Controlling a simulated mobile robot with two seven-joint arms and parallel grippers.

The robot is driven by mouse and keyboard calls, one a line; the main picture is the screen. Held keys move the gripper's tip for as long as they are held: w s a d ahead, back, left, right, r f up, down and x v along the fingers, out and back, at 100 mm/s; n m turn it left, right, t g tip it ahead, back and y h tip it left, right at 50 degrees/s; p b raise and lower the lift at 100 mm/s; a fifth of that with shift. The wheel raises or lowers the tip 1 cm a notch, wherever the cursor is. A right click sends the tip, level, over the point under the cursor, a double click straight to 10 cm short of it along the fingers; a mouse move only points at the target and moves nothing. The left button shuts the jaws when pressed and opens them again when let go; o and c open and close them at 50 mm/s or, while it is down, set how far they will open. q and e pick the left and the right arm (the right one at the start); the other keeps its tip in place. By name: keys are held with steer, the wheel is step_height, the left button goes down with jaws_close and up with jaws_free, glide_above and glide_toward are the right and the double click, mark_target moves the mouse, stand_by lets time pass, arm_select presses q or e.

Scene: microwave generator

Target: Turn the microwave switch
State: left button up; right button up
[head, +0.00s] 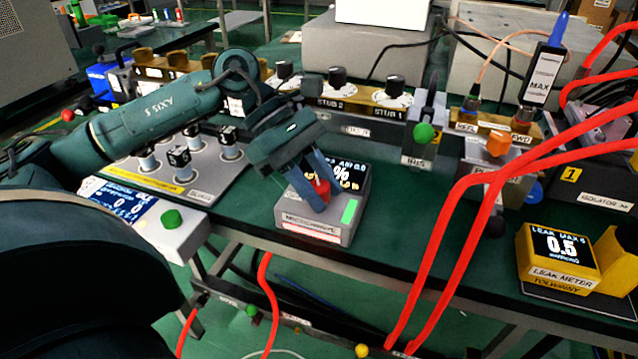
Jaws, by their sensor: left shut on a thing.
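The microwave box (312,229) is a small grey unit with a dark display, a green patch at its front right and a label on its front face. It stands near the front edge of the green bench. Its red switch (323,190) shows between the fingers of my left gripper (318,198). The left gripper points down over the box and is shut on the red switch. The fingers and wrist hide part of the display and most of the switch. My right gripper is not in view.
Stub tuner knobs (395,88), a green iris knob (424,133) and an orange knob (498,144) line the back. A yellow leak meter (557,262) stands at right. Red hoses (462,205) cross right of the box. A panel with black cubes (180,158) lies left.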

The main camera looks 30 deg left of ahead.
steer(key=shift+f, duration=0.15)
arm_select(q)
steer(key=shift+f+n+t+b, duration=0.2)
steer(key=shift+n+t+b, duration=0.35)
steer(key=shift+b, duration=0.25)
steer(key=shift+f+n+t+b, duration=0.1)
steer(key=shift+n+t+b, duration=0.35)
steer(key=shift+n+b, duration=0.3)
steer(key=shift+n+t+y+b, duration=0.3)
steer(key=shift+n+t+b, duration=0.45)
steer(key=shift+b, duration=0.25)
steer(key=shift+n+t+y+b, duration=0.3)
steer(key=shift+n+t+b, duration=0.35)
steer(key=shift+n, duration=0.4)
steer(key=shift+r+n+t+y+b, duration=0.2)
steer(key=shift+n+t+y, duration=0.15)
steer(key=shift+n, duration=0.25)
steer(key=shift+r+n+t+y+b, duration=0.15)
steer(key=shift+n+t+y, duration=0.1)
steer(key=shift+n+t, duration=0.3)
steer(key=shift+n+t+y, duration=0.6)
steer(key=shift+n+y, duration=0.3)
steer(key=shift+n, duration=0.65)
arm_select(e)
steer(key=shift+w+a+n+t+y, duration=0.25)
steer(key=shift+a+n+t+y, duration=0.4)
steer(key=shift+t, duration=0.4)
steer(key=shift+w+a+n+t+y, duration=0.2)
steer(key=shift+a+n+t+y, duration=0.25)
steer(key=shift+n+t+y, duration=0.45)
